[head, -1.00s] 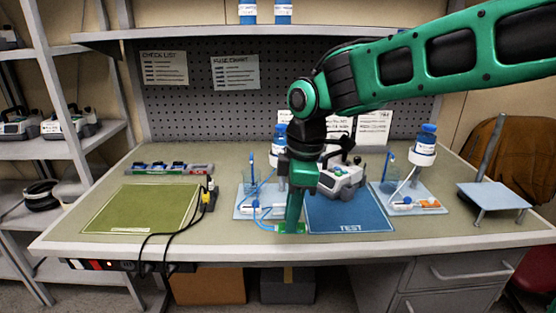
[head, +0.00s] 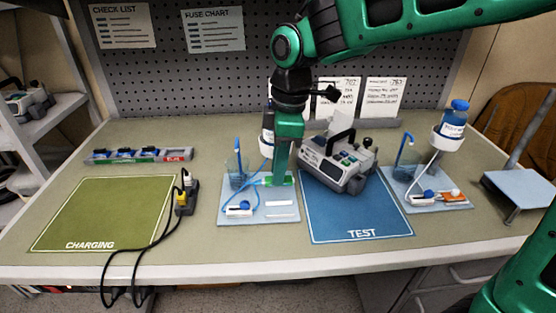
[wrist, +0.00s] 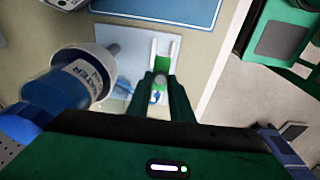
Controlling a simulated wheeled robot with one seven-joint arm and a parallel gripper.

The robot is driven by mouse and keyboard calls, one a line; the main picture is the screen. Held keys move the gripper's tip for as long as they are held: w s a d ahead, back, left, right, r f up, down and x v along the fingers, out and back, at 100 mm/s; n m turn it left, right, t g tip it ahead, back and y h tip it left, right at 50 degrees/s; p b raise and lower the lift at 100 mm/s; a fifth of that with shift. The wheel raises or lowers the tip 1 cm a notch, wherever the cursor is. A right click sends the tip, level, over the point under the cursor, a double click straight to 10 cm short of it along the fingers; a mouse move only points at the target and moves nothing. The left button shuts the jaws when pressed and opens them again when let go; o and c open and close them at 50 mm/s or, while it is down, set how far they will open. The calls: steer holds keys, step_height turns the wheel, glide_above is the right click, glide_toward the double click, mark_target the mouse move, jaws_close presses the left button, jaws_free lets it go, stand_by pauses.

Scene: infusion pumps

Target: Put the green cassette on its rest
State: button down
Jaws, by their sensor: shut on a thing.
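My gripper (head: 279,181) points down over the back right part of the left pale blue tray (head: 230,217). It is shut on the green cassette (head: 287,180), which has a blue tube at its left end. The wrist view shows the fingers (wrist: 162,95) and green of the cassette (wrist: 163,62) between them, partly hidden. Two white bars of a rest (head: 282,203) lie on the tray just in front of the cassette. I cannot tell whether the cassette touches the tray.
A bottle (wrist: 72,86) on a holder stands close to the gripper. An infusion pump (head: 338,165) sits at the back of the blue TEST mat (head: 350,217), right of the tray. Another tray (head: 425,185) with an orange cassette (head: 453,197) is farther right. The green CHARGING mat (head: 105,213) is clear.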

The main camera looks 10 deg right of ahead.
steer(key=shift+d+f, duration=0.1)
steer(key=shift+f, duration=3.35)
steer(key=shift+f, duration=0.95)
steer(key=c, duration=1.1)
jaws_free()
steer(key=shift+r, duration=3.55)
steer(key=shift+d, duration=0.1)
